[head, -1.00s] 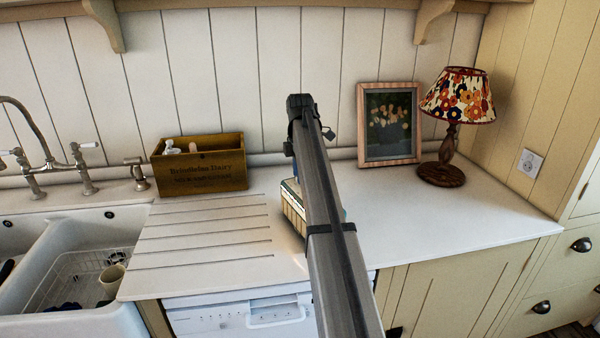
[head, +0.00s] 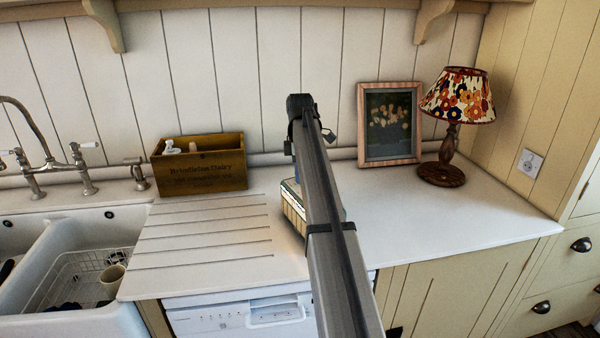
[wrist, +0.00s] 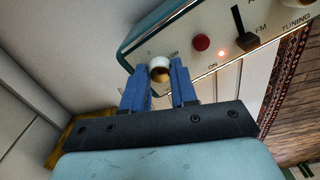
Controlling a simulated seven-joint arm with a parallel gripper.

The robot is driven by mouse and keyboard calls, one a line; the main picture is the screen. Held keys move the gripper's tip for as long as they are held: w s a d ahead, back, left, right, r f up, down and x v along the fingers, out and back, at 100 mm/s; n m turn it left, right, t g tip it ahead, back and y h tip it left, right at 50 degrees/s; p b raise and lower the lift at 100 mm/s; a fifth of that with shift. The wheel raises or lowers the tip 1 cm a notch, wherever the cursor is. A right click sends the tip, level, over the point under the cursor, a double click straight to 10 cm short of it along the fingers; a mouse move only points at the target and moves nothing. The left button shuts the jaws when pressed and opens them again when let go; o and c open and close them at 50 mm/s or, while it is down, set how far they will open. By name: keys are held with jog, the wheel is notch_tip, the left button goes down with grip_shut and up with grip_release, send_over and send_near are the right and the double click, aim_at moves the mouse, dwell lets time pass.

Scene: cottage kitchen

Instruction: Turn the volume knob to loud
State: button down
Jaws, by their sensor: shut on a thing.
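The radio (head: 292,208) stands on the counter, mostly hidden behind my arm in the head view. In the wrist view its pale front panel (wrist: 181,42) and teal casing (wrist: 150,27) show close up. The volume knob (wrist: 160,62), white with a brownish lower part, sits between the blue fingers of my gripper (wrist: 160,77), which is shut on it. A mark beside the knob is partly readable, but the knob's exact setting cannot be told. In the head view the fingers are almost wholly hidden by the arm.
On the panel are a red button (wrist: 201,43), a lit lamp (wrist: 222,54) and a dark slider (wrist: 247,40). A wooden crate (head: 212,178) stands left of the radio. A picture frame (head: 362,130) and a lamp (head: 441,174) stand right. The counter's right part is clear.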

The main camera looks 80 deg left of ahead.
jog(key=m, duration=1.4)
jog(key=shift+m, duration=0.3)
jog(key=m, duration=0.3)
jog(key=shift+m, duration=0.3)
jog(key=m, duration=0.3)
jog(key=shift+m, duration=0.3)
jog(key=m, duration=0.3)
jog(key=shift+m, duration=2.1)
